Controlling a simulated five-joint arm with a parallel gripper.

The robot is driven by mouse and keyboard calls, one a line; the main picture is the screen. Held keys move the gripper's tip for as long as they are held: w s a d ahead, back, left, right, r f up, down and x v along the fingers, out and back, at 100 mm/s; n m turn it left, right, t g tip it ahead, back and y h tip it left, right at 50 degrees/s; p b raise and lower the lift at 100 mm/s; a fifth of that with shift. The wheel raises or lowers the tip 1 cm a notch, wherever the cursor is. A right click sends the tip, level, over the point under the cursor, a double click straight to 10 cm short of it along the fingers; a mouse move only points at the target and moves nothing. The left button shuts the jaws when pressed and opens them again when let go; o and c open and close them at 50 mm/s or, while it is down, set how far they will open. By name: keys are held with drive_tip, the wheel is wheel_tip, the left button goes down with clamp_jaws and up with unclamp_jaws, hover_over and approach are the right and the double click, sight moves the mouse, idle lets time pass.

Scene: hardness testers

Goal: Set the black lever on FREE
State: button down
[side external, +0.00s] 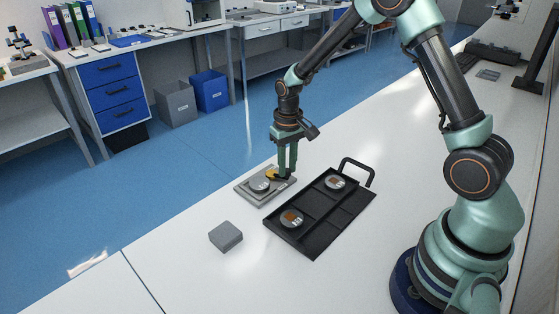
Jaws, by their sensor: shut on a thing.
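A grey plate-like fixture (247,196) lies on the white bench, with a round metallic disc (260,184) on it. A small yellow part (271,172) sits at its far right side. The black lever (273,178) shows as a small dark piece beside the yellow part, partly hidden by my fingers. My gripper (284,175) points straight down over the right side of the fixture, with its fingers shut on the black lever. The FREE marking cannot be read at this size, and the lever's exact setting cannot be told.
A black tray (311,212) with raised dividers and a loop handle (362,166) lies close to the right of the fixture. It holds two round discs with brownish patches (334,182). A grey block (225,236) stands at the front left. The bench behind is largely clear.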

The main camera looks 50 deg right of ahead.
sight(287, 170)
drive_tip(key=shift+w+r, duration=0.1)
drive_tip(key=c, duration=0.7)
unclamp_jaws()
wheel_tip(287, 170, up, 12)
drive_tip(key=shift+r, duration=0.1)
drive_tip(key=s+a+r+n+t, duration=0.1)
drive_tip(key=s+r+t, duration=0.1)
drive_tip(key=s+r, duration=0.1)
drive_tip(key=s+a+r+n+t, duration=0.1)
drive_tip(key=s+a+r, duration=0.1)
drive_tip(key=s, duration=0.4)
drive_tip(key=s+a+r+t, duration=0.1)
drive_tip(key=s+r+t, duration=0.1)
drive_tip(key=s, duration=0.3)
drive_tip(key=shift+s+a+r+n+t, duration=0.15)
drive_tip(key=shift+a+r+n, duration=0.05)
drive_tip(key=shift+r, duration=0.25)
drive_tip(key=shift+s+a+r+n+t, duration=0.1)
drive_tip(key=shift+a+r+n+t, duration=0.1)
drive_tip(key=shift+r, duration=0.25)
